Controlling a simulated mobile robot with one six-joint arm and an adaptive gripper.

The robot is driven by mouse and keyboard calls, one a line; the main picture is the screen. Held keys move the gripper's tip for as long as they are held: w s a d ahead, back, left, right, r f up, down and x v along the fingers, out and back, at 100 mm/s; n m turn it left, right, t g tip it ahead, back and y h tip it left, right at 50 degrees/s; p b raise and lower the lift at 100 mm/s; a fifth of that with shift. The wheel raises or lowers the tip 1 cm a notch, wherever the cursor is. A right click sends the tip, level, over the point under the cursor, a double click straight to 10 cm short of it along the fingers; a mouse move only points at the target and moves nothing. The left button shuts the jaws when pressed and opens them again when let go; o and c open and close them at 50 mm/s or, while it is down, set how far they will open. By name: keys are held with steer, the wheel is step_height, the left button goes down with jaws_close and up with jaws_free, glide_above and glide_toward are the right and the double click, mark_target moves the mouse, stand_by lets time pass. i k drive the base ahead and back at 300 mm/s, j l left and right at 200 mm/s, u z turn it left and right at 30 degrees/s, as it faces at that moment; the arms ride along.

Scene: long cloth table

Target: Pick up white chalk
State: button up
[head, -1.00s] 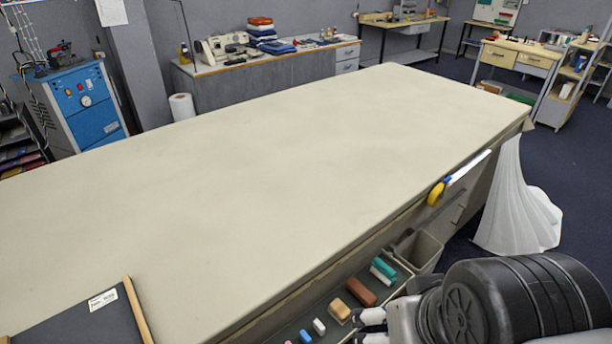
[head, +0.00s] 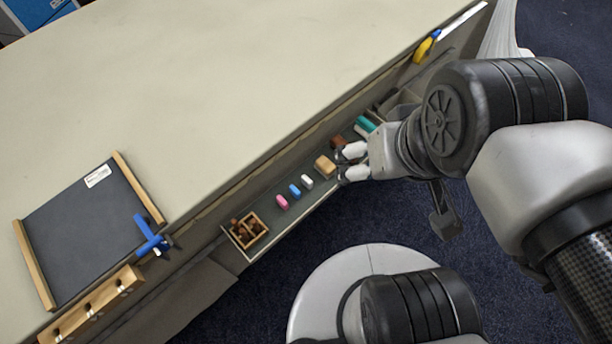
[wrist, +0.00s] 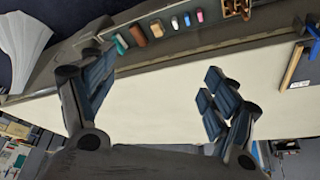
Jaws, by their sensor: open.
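The white chalk (head: 307,181) is a small piece lying in a dark narrow tray (head: 325,198) along the table's side. It lies between a tan block (head: 325,165) and a blue piece (head: 295,190), and it also shows in the wrist view (wrist: 175,23). My gripper (head: 345,162) is open, with nothing seen between its fingers. In the head view it overlaps the tray near the tan block, to the right of the chalk. In the wrist view the chalk is near the top, beyond the spread fingers (wrist: 155,75).
A pink piece (head: 282,202) and a wooden box (head: 247,230) lie left in the tray; a reddish-brown block (wrist: 138,36) and a green piece (wrist: 120,45) lie at the other end. The pale tabletop (head: 220,90) edge runs beside the tray. A dark board (head: 85,230) lies on the table.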

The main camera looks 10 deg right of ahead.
mark_target(306, 181)
steer(key=u, duration=1.75)
steer(key=z, duration=1.45)
steer(key=i+l+u, duration=0.3)
steer(key=i+l, duration=0.05)
